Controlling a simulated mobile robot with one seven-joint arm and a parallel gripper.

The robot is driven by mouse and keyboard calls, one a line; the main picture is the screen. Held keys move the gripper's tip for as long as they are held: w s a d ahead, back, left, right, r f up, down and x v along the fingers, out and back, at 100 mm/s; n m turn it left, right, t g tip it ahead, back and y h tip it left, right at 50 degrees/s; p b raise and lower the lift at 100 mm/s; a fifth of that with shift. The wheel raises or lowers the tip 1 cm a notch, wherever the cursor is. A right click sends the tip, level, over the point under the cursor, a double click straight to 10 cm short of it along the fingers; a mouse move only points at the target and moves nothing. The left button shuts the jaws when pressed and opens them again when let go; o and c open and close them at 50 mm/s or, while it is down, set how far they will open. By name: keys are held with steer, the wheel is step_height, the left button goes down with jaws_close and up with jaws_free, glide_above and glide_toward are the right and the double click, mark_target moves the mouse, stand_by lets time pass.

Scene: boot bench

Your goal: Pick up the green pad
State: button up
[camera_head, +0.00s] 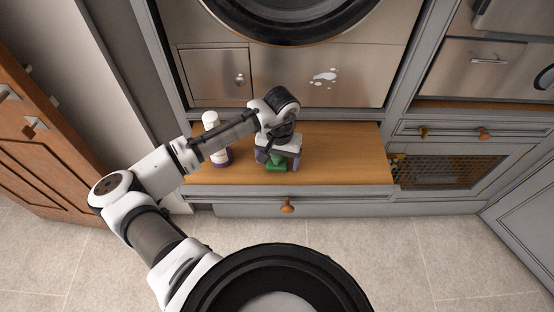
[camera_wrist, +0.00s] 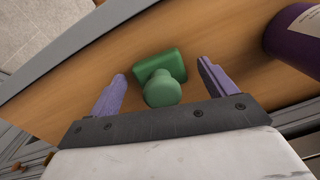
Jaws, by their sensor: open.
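The green pad (camera_wrist: 162,78) lies on the wooden bench top, with a rectangular base and a round knob on it. In the head view the pad (camera_head: 277,163) shows under my gripper, partly hidden by it. My gripper (camera_wrist: 160,82) is open, with its two purple fingers on either side of the pad in the wrist view. I see a gap between each finger and the pad. In the head view my gripper (camera_head: 282,161) is just above the bench, pointing down.
The wooden bench top (camera_head: 345,160) is clear to the right of my gripper. A white and purple bottle (camera_head: 217,140) stands to the left, also at the upper right of the wrist view (camera_wrist: 297,38). A steel appliance front (camera_head: 330,80) rises behind the bench.

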steer(key=c, duration=1.1)
steer(key=shift+o, duration=0.2)
steer(key=shift+r, duration=0.15)
step_height(320, 180, up, 20)
steer(key=b, duration=0.2)
steer(key=o, duration=0.3)
steer(key=shift+c, duration=1)
steer(key=shift+w+f, duration=0.1)
steer(key=shift+f, duration=0.1)
